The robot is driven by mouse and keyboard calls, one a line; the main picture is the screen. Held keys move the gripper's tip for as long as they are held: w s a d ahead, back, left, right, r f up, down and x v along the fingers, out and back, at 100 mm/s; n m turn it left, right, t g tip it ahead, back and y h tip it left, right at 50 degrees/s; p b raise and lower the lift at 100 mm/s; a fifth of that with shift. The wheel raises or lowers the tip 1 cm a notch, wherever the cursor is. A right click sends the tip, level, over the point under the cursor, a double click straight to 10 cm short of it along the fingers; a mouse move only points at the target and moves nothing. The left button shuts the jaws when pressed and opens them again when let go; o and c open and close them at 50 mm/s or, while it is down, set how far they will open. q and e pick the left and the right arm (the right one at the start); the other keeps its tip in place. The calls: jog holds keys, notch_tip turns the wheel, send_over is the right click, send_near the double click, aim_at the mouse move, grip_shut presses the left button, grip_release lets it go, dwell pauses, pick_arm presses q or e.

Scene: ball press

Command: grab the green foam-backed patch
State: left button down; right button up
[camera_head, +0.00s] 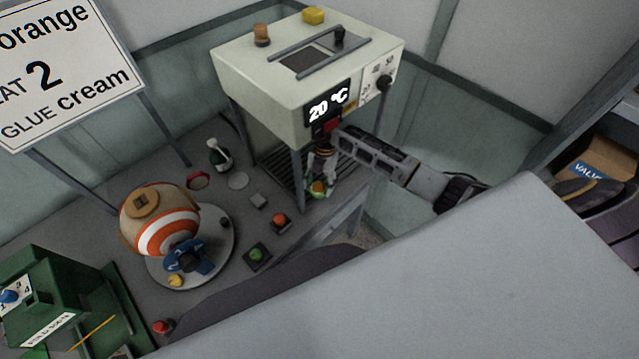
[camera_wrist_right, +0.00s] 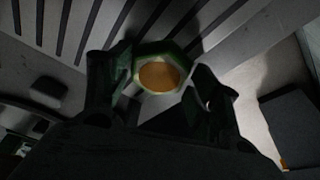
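A green six-sided patch with an orange-tan middle (camera_wrist_right: 160,76) lies between the fingertips of my right gripper (camera_wrist_right: 163,88) in the right wrist view. In the head view the small green and yellow patch (camera_head: 318,188) shows low at the fingers of my right gripper (camera_head: 321,172), over the slatted rack under the heater. The fingers stand close on both sides of the patch; whether they press on it I cannot tell. Its backing is hidden. My left gripper is not in view.
The cream heater (camera_head: 270,85) reading 20 °C stands above the rack (camera_head: 285,172). An orange and white striped ball (camera_head: 168,237) sits on a round plate (camera_head: 225,250). A green button (camera_head: 256,254), an orange button (camera_head: 279,219) and a green box (camera_head: 60,290) are on the table.

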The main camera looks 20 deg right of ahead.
jog(key=shift+o, duration=0.9)
jog(key=shift+w+d+r, duration=0.1)
jog(key=shift+r, duration=0.4)
jog(key=shift+w+d+r, duration=0.1)
jog(key=shift+w+d, duration=2)
jog(key=shift+d, duration=0.25)
jog(key=shift+w+d, duration=1.9)
jog(key=shift+d, duration=0.25)
jog(key=shift+s, duration=0.2)
